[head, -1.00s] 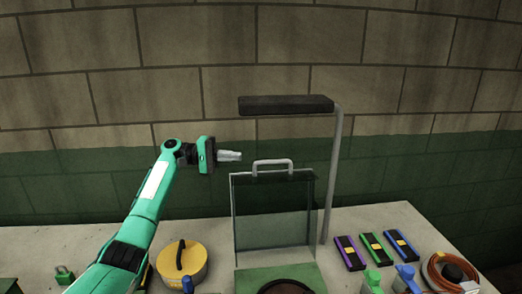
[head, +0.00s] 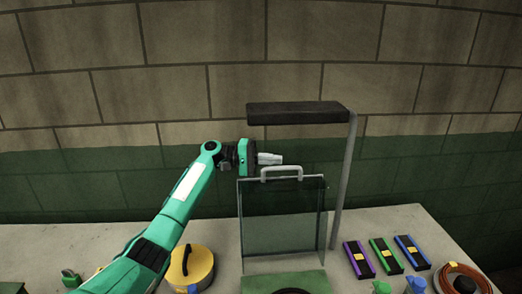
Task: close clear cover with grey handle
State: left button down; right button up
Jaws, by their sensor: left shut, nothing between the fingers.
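The clear cover (head: 282,225) stands upright and open at the back of a green base (head: 262,284) on the table. Its grey handle (head: 282,168) sits on the cover's top edge. My left gripper (head: 280,159) is shut and empty, at the handle's upper left in the picture. Its fingertips appear close to the handle; I cannot tell whether they touch it. My right gripper is not in view.
A black lamp head (head: 298,113) on a grey post (head: 343,190) stands over the cover. A yellow round case (head: 199,267) is at the left. Purple (head: 358,260), green (head: 385,255) and blue (head: 411,252) boxes and an orange coil (head: 457,268) lie at the right.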

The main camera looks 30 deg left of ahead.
pick_arm(q)
jog(key=shift+s+d+p, duration=0.3)
jog(key=shift+s+d, duration=0.1)
jog(key=shift+s, duration=0.2)
jog(key=shift+s+d+p, duration=0.3)
jog(key=shift+s+d, duration=0.1)
jog(key=shift+s, duration=0.2)
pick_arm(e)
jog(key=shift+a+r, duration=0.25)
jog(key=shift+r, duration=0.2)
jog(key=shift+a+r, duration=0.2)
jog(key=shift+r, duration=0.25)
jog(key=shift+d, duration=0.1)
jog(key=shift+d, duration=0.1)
